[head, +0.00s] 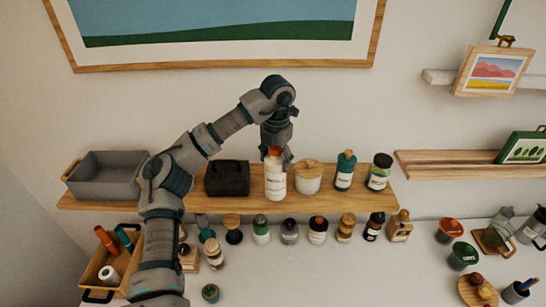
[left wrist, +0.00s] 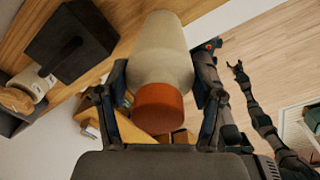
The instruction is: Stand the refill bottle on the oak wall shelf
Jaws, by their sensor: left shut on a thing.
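The refill bottle (head: 275,187) is cream with an orange cap and a dark printed label. My left gripper (head: 276,158) is shut on it from above, with a finger on either side near the cap. The bottle is upright at the oak wall shelf (head: 120,204), between a black box and a lidded jar. I cannot tell whether its base touches the board. In the left wrist view the bottle (left wrist: 162,50) lies between my fingers, cap nearest. My right gripper (left wrist: 238,70) shows small there, apart from the bottle, its fingers looking spread and empty.
The shelf also holds a grey bin (head: 107,175), a black box (head: 227,178), a lidded cream jar (head: 308,178), a teal bottle (head: 345,172) and a green jar (head: 379,172). Several small bottles and a wooden caddy (head: 97,268) stand below. Another shelf (head: 440,163) is at right.

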